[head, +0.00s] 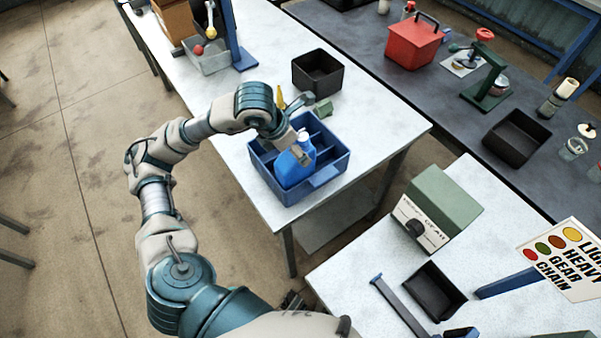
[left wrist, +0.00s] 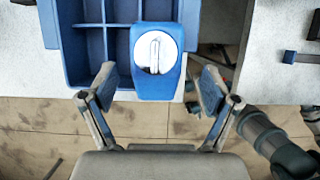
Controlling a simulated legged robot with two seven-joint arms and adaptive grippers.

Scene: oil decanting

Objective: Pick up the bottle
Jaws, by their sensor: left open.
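The blue bottle (head: 291,171) with a white cap stands in a compartment of the blue divided crate (head: 325,176) on the white table. In the left wrist view the bottle (left wrist: 157,89) is seen from above, its round white cap facing the camera, at the crate's near edge. My left gripper (head: 300,124) is over the crate, close to the bottle's top. In the left wrist view its open fingers (left wrist: 157,82) lie on either side of the bottle, with visible gaps. The bottle's lower part is hidden by the crate wall.
A black bin (head: 317,71) stands behind the crate, with a small green item (head: 323,109) between them. A yellow-tipped item (head: 281,97) rises behind my left gripper. A green box (head: 438,207) and a black tray (head: 434,291) are on the nearer right table. The white table's right end is clear.

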